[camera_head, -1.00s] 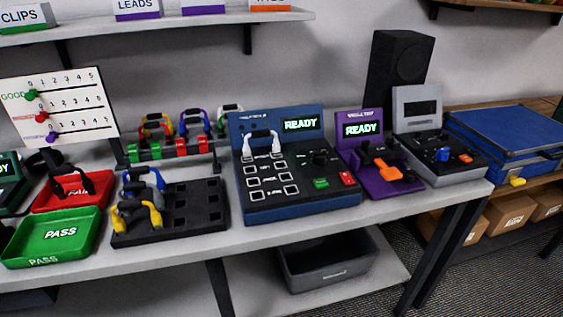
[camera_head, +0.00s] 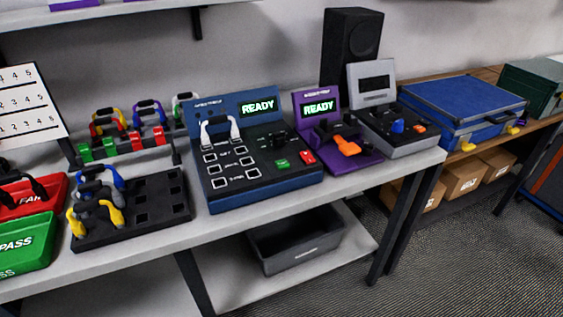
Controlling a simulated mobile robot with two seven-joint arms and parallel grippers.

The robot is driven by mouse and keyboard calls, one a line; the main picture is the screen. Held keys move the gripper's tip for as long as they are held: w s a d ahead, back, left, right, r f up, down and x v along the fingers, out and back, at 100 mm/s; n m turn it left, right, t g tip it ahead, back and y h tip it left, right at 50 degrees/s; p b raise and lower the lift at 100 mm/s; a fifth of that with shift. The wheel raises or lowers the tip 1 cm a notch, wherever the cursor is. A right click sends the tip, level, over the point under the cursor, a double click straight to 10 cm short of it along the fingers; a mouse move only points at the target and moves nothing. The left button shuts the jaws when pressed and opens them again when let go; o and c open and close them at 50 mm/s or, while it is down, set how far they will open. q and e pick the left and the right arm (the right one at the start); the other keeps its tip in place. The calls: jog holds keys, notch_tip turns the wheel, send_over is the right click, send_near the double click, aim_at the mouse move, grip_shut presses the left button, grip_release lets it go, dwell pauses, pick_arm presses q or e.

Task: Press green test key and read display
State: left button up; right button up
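The blue tester (camera_head: 250,190) stands on the bench in the middle of the head view. Its display (camera_head: 259,106) reads READY in green. The green key (camera_head: 282,163) is on its front panel, with a red key (camera_head: 307,157) to its right. A white cable (camera_head: 219,130) is plugged upright into the two top-left sockets of the tester. A purple tester (camera_head: 352,161) stands to its right; its display (camera_head: 319,106) also reads READY, and it carries an orange lever (camera_head: 348,146). Neither of my grippers is in view.
A black slotted tray (camera_head: 150,216) with blue, grey and yellow cables lies left of the tester. Red FAIL (camera_head: 20,205) and green PASS (camera_head: 38,240) trays are at far left. A grey device (camera_head: 405,140) and blue case (camera_head: 465,100) stand right. The bench front edge is clear.

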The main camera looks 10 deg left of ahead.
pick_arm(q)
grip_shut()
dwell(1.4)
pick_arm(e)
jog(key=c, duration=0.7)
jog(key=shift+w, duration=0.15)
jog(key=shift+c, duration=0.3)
